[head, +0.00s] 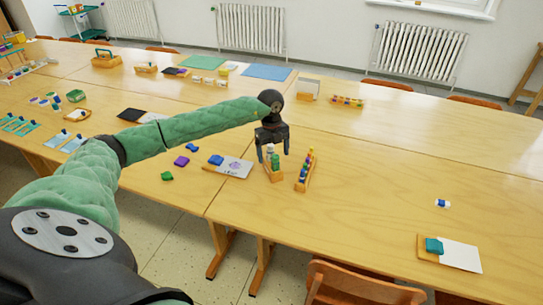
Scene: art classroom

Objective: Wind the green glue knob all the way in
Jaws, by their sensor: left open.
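My left gripper (273,153) hangs pointing down over a small wooden holder (275,177) near the front middle of the tables. Its two fingers are apart. A green glue stick (276,162) stands in the holder below and between the fingers, next to a whitish one (270,149). The green knob is too small to make out, and I cannot tell whether the fingers touch anything. My right gripper is not in view.
A second wooden holder (301,187) with several coloured pieces stands close on the right. A board with a blue piece (216,160) lies to the left. A card (460,255) lies at the far right. The table between is mostly clear.

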